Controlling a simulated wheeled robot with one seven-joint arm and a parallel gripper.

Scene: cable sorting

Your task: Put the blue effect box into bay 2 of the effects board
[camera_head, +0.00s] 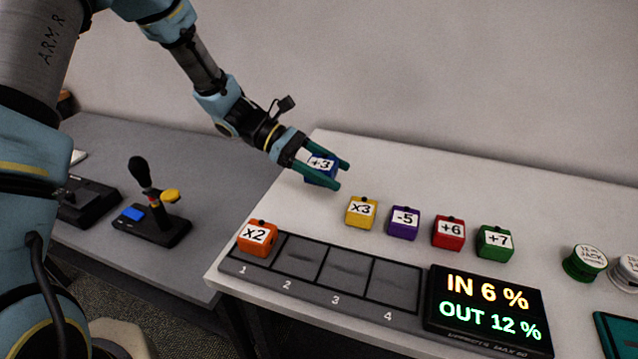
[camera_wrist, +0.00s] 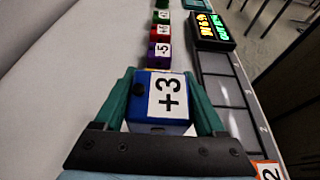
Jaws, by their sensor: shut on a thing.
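The blue effect box (camera_head: 320,169), labelled +3, is between the two green fingers of my gripper (camera_head: 327,172), which is shut on it above the back left of the white table. The box also shows in the wrist view (camera_wrist: 160,99), upright between the fingers (camera_wrist: 163,105). I cannot tell whether its underside touches the table. The effects board (camera_head: 322,240) lies along the table's front edge with bays numbered 1 to 4. Bay 1 holds the orange x2 box (camera_head: 258,238). Bay 2 (camera_head: 298,257) is empty, as are bays 3 and 4.
A yellow x3 box (camera_head: 361,212), purple -5 box (camera_head: 405,223), red +6 box (camera_head: 449,232) and green +7 box (camera_head: 495,242) stand in a row behind the board. A display (camera_head: 488,310) reads IN 6 %, OUT 12 %. Round green and white reels stand at the right.

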